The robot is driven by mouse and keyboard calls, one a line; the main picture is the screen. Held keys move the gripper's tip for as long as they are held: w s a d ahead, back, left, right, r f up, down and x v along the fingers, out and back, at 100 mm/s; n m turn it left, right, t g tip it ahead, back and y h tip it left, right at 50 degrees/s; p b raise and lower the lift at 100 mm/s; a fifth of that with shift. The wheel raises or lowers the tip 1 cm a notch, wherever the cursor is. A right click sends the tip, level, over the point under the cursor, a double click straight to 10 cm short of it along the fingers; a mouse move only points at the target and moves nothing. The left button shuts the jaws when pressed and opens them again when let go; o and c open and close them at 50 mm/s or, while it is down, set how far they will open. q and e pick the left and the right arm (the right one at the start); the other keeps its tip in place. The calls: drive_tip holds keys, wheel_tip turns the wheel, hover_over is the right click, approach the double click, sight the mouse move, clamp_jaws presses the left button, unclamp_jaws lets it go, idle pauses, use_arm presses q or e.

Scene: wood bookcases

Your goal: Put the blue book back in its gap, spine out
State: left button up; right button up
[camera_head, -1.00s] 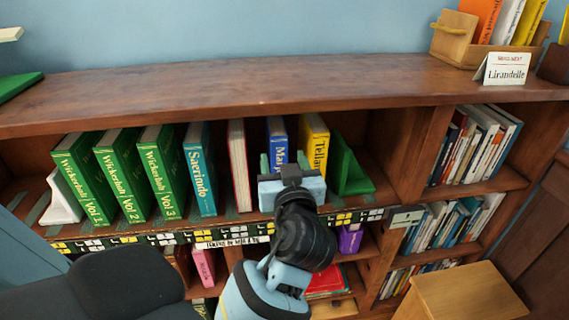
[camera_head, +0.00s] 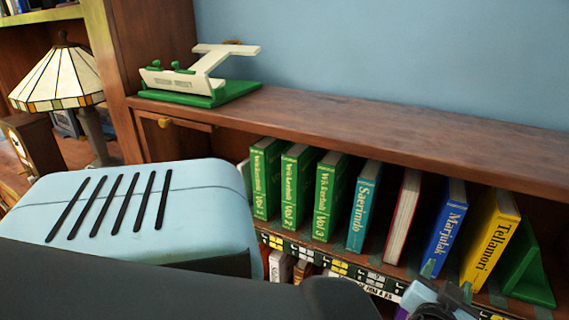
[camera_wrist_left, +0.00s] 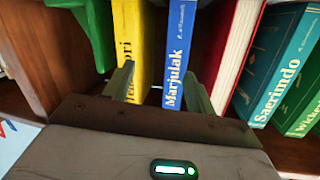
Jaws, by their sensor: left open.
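The blue book (camera_head: 445,232), marked Marjulak, stands on the shelf with its spine facing out. It is between a red book (camera_head: 403,215) and the yellow Tellamori book (camera_head: 491,240), with space on both sides. My left gripper (camera_head: 446,283) is at the foot of the blue spine. In the left wrist view the gripper (camera_wrist_left: 160,82) is open, with one finger on each side of the blue book (camera_wrist_left: 178,55). I cannot tell whether the fingers touch it. My right gripper is not in view.
Green Wickerbuh volumes (camera_head: 297,190) and the teal Saerimdo book (camera_head: 362,205) stand to the left. A green bookend (camera_head: 527,268) is right of the yellow book. A white-and-green stand (camera_head: 205,80) is on the bookcase top (camera_head: 380,130). A lamp (camera_head: 60,80) is far left.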

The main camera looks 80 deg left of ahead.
use_arm(q)
drive_tip(key=s+d+f+m+g+h, duration=0.1)
drive_tip(key=s+d+f+m+h, duration=0.25)
drive_tip(key=s+f, duration=0.55)
drive_tip(key=s+d+f+m+g+h, duration=0.2)
drive_tip(key=s+d+f+m+h, duration=0.15)
drive_tip(key=f, duration=0.95)
drive_tip(key=s+d+f+g+h, duration=0.1)
drive_tip(key=s+f, duration=0.2)
drive_tip(key=s, duration=0.5)
drive_tip(key=s+d+f+g+h, duration=0.1)
drive_tip(key=s+f+h, duration=0.1)
drive_tip(key=s, duration=0.7)
drive_tip(key=s+d+f+g+h, duration=0.1)
drive_tip(key=s+f, duration=0.3)
drive_tip(key=s, duration=0.4)
drive_tip(key=shift+s+d+f+h, duration=0.25)
drive_tip(key=shift+s+d+h, duration=0.1)
drive_tip(key=shift+d+h, duration=0.05)
